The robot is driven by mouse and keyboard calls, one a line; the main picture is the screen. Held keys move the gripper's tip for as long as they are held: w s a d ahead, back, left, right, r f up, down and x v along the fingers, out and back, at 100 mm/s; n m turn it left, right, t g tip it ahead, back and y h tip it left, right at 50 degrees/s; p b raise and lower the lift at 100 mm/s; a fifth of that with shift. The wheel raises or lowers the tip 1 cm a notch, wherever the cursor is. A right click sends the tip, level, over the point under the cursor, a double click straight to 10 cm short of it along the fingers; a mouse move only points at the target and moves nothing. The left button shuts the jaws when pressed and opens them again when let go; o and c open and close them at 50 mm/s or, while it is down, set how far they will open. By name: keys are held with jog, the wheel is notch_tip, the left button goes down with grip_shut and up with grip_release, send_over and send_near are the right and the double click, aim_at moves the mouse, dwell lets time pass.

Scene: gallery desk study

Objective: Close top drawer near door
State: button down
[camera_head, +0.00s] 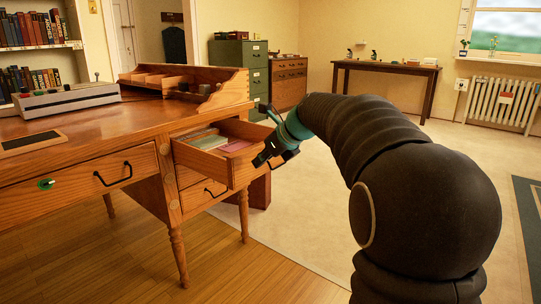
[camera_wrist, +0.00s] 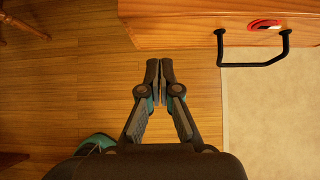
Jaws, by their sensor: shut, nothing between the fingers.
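The open top drawer (camera_head: 240,168) sticks out from the right end of the wooden desk, with books or folders (camera_head: 207,140) inside it. In the wrist view, its wooden front (camera_wrist: 200,25) fills the top right, with a black handle (camera_wrist: 255,64) and a red oval piece (camera_wrist: 264,25) on it. My gripper (camera_head: 260,162) is just beside the drawer's front in the head view. In the wrist view, my gripper (camera_wrist: 160,70) is shut and empty, with its fingertips just short of the drawer front and left of the handle. Contact cannot be seen.
The wooden desk (camera_head: 80,135) bears a grey box (camera_head: 68,98) and an organizer. A lower drawer (camera_head: 205,190) sits below the open one. A green cabinet (camera_head: 238,68) and a side table (camera_head: 385,68) stand farther back. The pale rug (camera_head: 310,210) is clear.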

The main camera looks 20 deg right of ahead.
aim_at(243, 162)
jog(key=shift+w+a, duration=0.6)
jog(key=shift+w, duration=0.25)
jog(key=shift+w+a, duration=0.6)
jog(key=shift+w, duration=0.2)
